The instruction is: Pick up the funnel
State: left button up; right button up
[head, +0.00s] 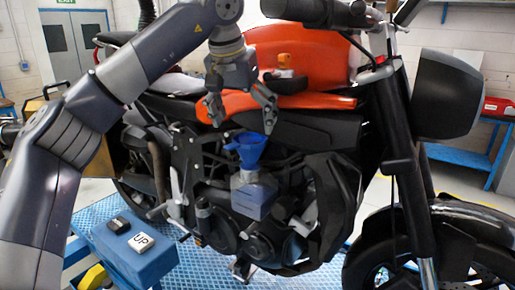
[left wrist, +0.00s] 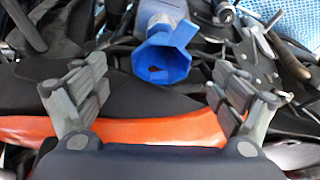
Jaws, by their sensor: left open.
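The blue funnel (head: 246,148) sits upright at the side of the motorcycle engine in the head view, on top of a grey and blue part (head: 254,193). In the left wrist view the funnel's wide octagonal mouth (left wrist: 162,60) faces the camera, beyond the fingertips and between them sideways. My left gripper (head: 242,114) is open and empty, pointing down just above the funnel, with a small gap. Its two spread fingers also show in the left wrist view (left wrist: 165,85). My right gripper is not in view.
The orange and black motorcycle (head: 318,65) fills the middle and right, with its body panels close to my left gripper. A blue box marked UP (head: 130,262) stands at the lower left. A blue table (head: 465,158) with a red bin (head: 497,106) is at the right.

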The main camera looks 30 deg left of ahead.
aim_at(249, 166)
pick_arm(q)
jog(key=shift+w+a+r, duration=0.1)
jog(key=shift+w, duration=0.15)
jog(key=shift+f, duration=0.45)
jog(key=shift+x, duration=0.8)
jog(key=p+x, duration=0.1)
jog(key=x, duration=0.3)
jog(key=shift+w+f, duration=0.2)
jog(key=shift+f, duration=0.1)
jog(key=c, duration=0.9)
jog(key=shift+c, duration=1.3)
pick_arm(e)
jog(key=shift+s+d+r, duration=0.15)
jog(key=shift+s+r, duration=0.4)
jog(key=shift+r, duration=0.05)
